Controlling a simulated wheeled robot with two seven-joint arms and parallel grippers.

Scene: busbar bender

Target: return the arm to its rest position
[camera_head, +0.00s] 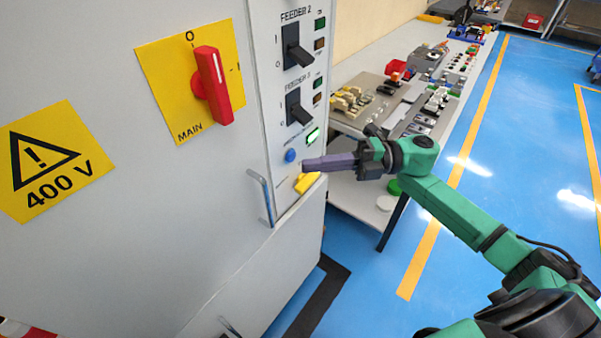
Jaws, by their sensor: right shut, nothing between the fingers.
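My right arm (459,211) is green and black and comes in from the lower right. My right gripper (308,165) reaches left with its purple-grey fingers shut and empty. Its tips are in front of the cabinet's control strip, just below a blue button (290,155) and above a yellow part (307,182). I cannot tell whether the tips touch the panel. My left gripper is not in view.
A grey cabinet (150,220) with a red main switch (212,86), black feeder levers (298,53) and a metal handle (262,197) fills the left. A workbench (345,185) carrying parts stands behind the gripper. Blue floor (510,130) is open at the right.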

